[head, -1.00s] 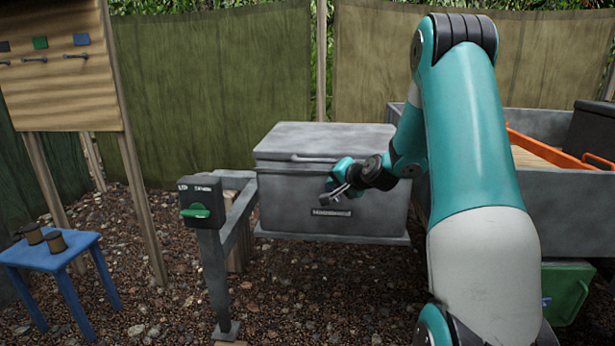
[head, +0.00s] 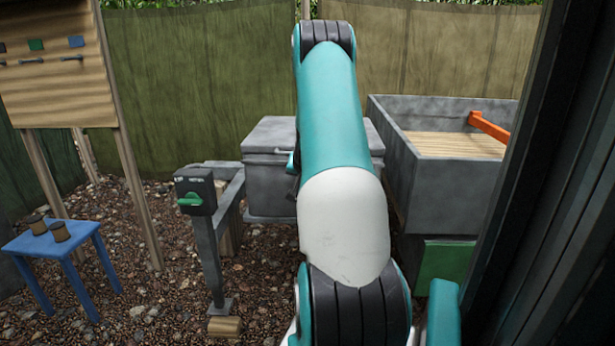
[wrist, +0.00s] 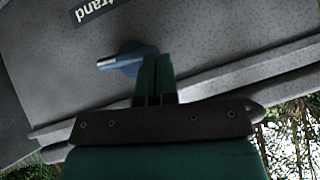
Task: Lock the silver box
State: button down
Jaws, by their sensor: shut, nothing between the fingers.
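The silver box (head: 268,195) stands behind my arm in the head view. Its left part and lid (head: 268,135) show; my arm hides much of its front. The wrist view, which looks upside down, shows a grey speckled face (wrist: 220,45) that appears to be this box's front. The head view hides the gripper.
A post with a dark switch box and green lever (head: 194,190) stands left of the silver box. A blue stool (head: 55,240) and wooden board (head: 60,80) are farther left. A grey trough (head: 440,190) stands at right. A dark upright structure (head: 540,200) fills the right edge.

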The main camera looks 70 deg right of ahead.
jog(key=shift+w+a+f, duration=0.1)
jog(key=shift+w+f, duration=0.05)
jog(key=shift+w, duration=0.05)
dwell(0.6)
jog(key=p+v, duration=0.1)
jog(key=v, duration=1.6)
jog(key=shift+s+a, duration=0.15)
